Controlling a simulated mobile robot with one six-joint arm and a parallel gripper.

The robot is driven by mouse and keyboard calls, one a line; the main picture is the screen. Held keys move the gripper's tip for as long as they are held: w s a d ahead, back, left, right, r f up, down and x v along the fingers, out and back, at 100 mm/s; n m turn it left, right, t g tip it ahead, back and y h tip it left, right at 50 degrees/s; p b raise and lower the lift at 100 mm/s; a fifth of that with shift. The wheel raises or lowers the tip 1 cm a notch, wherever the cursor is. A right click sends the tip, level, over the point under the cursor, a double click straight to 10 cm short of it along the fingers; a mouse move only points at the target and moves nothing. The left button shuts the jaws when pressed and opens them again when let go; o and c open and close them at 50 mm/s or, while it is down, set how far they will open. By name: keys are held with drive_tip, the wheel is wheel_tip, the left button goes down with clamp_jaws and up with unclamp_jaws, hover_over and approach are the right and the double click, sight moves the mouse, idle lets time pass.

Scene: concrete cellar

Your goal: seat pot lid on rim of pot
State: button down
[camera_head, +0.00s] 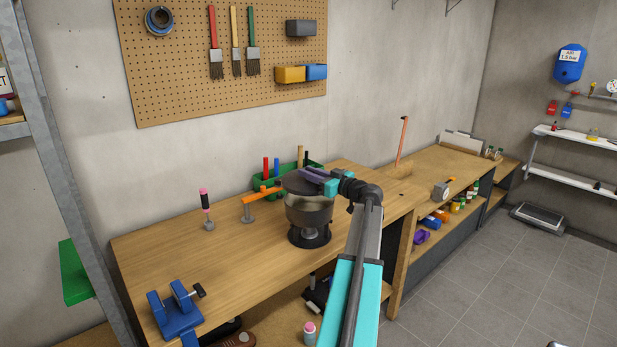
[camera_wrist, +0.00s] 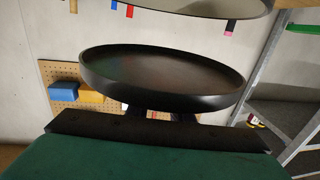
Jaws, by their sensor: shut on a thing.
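The dark pot (camera_head: 309,217) stands upright on a black round base on the bench. My gripper (camera_head: 312,174) is above it and shut on the dark round lid (camera_head: 294,187). The lid is above the pot and a little to the left, apart from the rim. Part of the pot's pale inside shows below it. In the wrist view, which looks upside down, the lid (camera_wrist: 165,75) fills the middle. A dark curved rim, apparently the pot (camera_wrist: 205,6), shows at the top with a gap between. The grip on the lid is mostly hidden.
A green tool box (camera_head: 262,187) with upright handles stands behind the pot. An orange-handled clamp-like tool (camera_head: 250,207) and a pink-topped tool (camera_head: 206,208) stand left. A blue vise (camera_head: 177,313) is at the front left. The bench between is clear.

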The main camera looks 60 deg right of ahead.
drive_tip(key=shift+f, duration=0.15)
wheel_tip(320, 180, down, 5)
drive_tip(key=b, duration=0.8)
drive_tip(key=shift+b, duration=2.3)
idle(2.5)
drive_tip(key=shift+f+b, duration=0.95)
drive_tip(key=shift+b, duration=0.25)
idle(0.4)
drive_tip(key=c, duration=1.5)
unclamp_jaws()
